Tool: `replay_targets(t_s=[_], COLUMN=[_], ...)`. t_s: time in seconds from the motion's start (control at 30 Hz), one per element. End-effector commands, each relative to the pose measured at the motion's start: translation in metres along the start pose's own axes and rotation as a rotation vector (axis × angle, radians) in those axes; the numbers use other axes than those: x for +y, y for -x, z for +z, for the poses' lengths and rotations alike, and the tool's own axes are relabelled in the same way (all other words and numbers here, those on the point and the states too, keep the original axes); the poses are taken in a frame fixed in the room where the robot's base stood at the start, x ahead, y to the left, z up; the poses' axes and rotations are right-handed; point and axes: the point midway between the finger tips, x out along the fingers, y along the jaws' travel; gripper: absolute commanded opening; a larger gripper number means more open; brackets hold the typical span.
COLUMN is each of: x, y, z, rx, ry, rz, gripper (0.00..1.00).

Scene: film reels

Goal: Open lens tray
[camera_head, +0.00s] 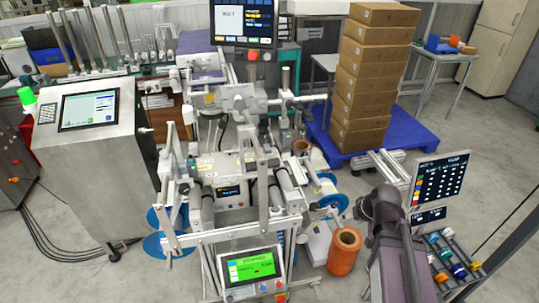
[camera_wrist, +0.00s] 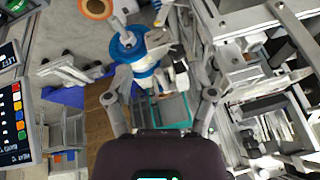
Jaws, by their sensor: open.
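I cannot clearly make out a lens tray in either view. My gripper (camera_wrist: 163,92) shows in the wrist view with its two grey fingers spread apart and nothing held between them. A blue reel (camera_wrist: 127,46) with white parts lies beyond the fingers. A teal-edged grey piece (camera_wrist: 172,108) shows between the fingers, but I cannot tell what it is. In the head view my dark arm is at the lower right, and its fingertips cannot be made out.
The film machine (camera_head: 235,185) fills the centre. An orange roll (camera_head: 342,252) stands beside my arm. A rack of coloured rolls (camera_head: 455,257) is at the lower right, below a display panel (camera_head: 441,180). Stacked cartons (camera_head: 368,85) stand on a blue pallet (camera_head: 413,133). Floor is clear at right.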

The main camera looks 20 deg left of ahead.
Motion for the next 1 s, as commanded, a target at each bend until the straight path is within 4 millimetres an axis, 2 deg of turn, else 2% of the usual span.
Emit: replay_targets(t_s=[0.03, 0.2, 0.3, 0.5, 0.7, 1.0], x=[-0.018, -0.079, -0.113, -0.169, -0.206, -0.225], y=[-0.015, -0.034, -0.039, -0.039, -0.039, -0.047], z=[-0.013, -0.061, -0.086, -0.124, -0.147, -0.156], rx=[0.069, 0.34, 0.501, 0.802, 1.036, 1.166], ry=[0.061, 0.239, 0.314, 0.387, 0.37, 0.291], rz=[-0.044, -0.166, -0.211, -0.237, -0.182, -0.06], gripper=[0.71, 0.71, 0.71, 0.71, 0.71, 0.71])
